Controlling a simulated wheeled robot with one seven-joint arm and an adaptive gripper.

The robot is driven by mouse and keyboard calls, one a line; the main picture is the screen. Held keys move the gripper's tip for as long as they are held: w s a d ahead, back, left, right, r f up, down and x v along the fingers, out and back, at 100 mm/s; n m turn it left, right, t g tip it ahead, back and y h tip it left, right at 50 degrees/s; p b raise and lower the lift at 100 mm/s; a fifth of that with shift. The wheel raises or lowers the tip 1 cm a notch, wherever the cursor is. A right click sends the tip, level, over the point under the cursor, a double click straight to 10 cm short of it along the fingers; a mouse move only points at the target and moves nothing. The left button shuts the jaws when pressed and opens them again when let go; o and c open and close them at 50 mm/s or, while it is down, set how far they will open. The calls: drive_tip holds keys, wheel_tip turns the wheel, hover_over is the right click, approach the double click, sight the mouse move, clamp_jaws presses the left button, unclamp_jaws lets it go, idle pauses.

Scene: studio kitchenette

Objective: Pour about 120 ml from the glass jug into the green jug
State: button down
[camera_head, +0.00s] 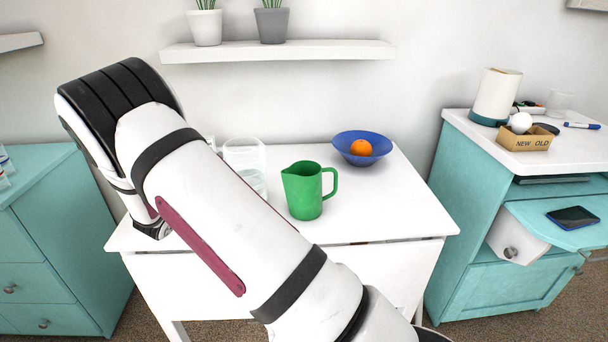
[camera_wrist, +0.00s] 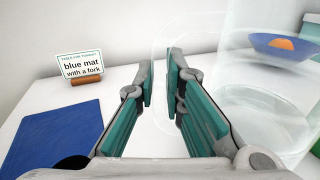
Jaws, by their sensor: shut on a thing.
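The glass jug (camera_head: 246,154) is clear, looks upright and holds some clear liquid low down; my arm hides part of it in the head view. In the wrist view the glass jug (camera_wrist: 262,100) fills the right side, with its handle toward my gripper. My gripper (camera_wrist: 160,88) is shut on the handle, a finger on each side; the head view hides it behind my arm. Whether the jug touches the table is unclear. The green jug (camera_head: 305,192) stands upright on the white table, right of the glass jug, its handle to the right and its spout to the left.
A blue bowl (camera_head: 346,150) with an orange (camera_head: 361,147) stands behind the green jug. A wall shelf (camera_head: 280,52) with potted plants hangs above. The table's right front (camera_head: 400,215) is clear.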

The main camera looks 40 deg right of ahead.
drive_tip(key=shift+w+d+r+m+g, duration=0.15)
drive_tip(key=shift+w+d+g, duration=0.1)
drive_tip(key=shift+d, duration=0.3)
drive_tip(key=shift+w+d+f+m+g, duration=0.1)
drive_tip(key=shift+w+d+m+g, duration=0.1)
drive_tip(key=shift+d, duration=0.3)
drive_tip(key=shift+r, duration=0.2)
drive_tip(key=s+d+r+m+p, duration=0.1)
drive_tip(key=s+d+r+m, duration=0.1)
drive_tip(key=r+m, duration=0.4)
drive_tip(key=s+d+r+m+p, duration=0.1)
drive_tip(key=s+d+r+m, duration=0.1)
drive_tip(key=s+r+m, duration=0.3)
drive_tip(key=shift+s+d+r+m, duration=0.15)
drive_tip(key=shift+d+r+m, duration=0.25)
drive_tip(key=shift+r, duration=0.75)
drive_tip(key=shift+s+d+r+m+p, duration=0.1)
drive_tip(key=shift+s+r+m+p, duration=0.25)
drive_tip(key=shift+r+m+p, duration=0.15)
drive_tip(key=shift+s+d+r+m+p, duration=0.2)
drive_tip(key=shift+s+d+r+m, duration=0.1)
drive_tip(key=shift+s+r+m, duration=0.2)
drive_tip(key=shift+s+d+r+m+p, duration=0.25)
drive_tip(key=shift+s+r+m, duration=0.1)
drive_tip(key=shift+s+r, duration=0.1)
idle(1.6)
